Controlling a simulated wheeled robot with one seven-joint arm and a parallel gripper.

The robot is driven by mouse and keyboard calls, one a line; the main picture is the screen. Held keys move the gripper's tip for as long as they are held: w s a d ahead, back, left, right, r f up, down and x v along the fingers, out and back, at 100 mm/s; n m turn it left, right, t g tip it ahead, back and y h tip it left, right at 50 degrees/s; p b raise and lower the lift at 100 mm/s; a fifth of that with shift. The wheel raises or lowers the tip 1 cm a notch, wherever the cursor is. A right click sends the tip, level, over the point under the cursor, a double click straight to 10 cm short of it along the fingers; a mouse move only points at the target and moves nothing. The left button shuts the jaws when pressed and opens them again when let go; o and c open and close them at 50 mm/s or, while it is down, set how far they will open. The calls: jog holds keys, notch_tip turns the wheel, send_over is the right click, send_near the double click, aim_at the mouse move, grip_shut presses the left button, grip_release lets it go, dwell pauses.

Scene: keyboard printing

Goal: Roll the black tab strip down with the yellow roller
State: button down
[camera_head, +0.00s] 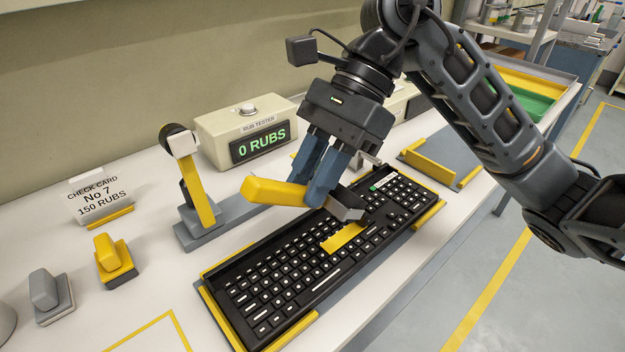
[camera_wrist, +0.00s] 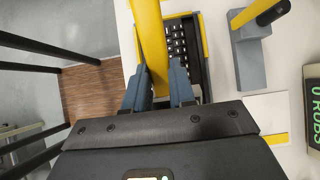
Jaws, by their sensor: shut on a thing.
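My gripper (camera_head: 318,200) is shut on the yellow roller (camera_head: 270,191), holding it above the back middle of the black keyboard (camera_head: 285,275). The roller's thick yellow handle points left, and its grey head (camera_head: 345,206) is on the right, over the keys. I cannot tell whether the head touches them. In the wrist view the yellow handle (camera_wrist: 152,40) runs up from between my fingers. A yellow piece (camera_head: 344,238) lies across the keys just in front of the head. I cannot pick out the black tab strip against the black keys; the head and fingers hide part of that area.
The keyboard sits in a yellow-edged holder. A stand with a yellow post (camera_head: 199,193) and black wheel rises to its left. The rub tester (camera_head: 245,130) behind reads 0 RUBS. A check card (camera_head: 103,200), a yellow block (camera_head: 113,255) and a grey block (camera_head: 47,293) stand at left.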

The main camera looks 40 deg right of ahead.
notch_tip(320, 180, down, 8)
jog(key=b, duration=1.1)
jog(key=shift+f+b, duration=0.25)
jog(key=shift+b, duration=0.15)
jog(key=shift+f+b, duration=0.35)
jog(key=shift+b, duration=0.35)
dwell(1.5)
jog(key=shift+d, duration=0.2)
jog(key=shift+d+b, duration=0.35)
jog(key=shift+b, duration=0.2)
jog(key=shift+d+b, duration=0.5)
jog(key=shift+d, duration=0.15)
jog(key=shift+d+b, duration=0.3)
jog(key=shift+d, duration=0.05)
jog(key=shift+d, duration=0.25)
jog(key=shift+a+b, duration=0.7)
jog(key=shift+a, duration=0.35)
dwell(0.9)
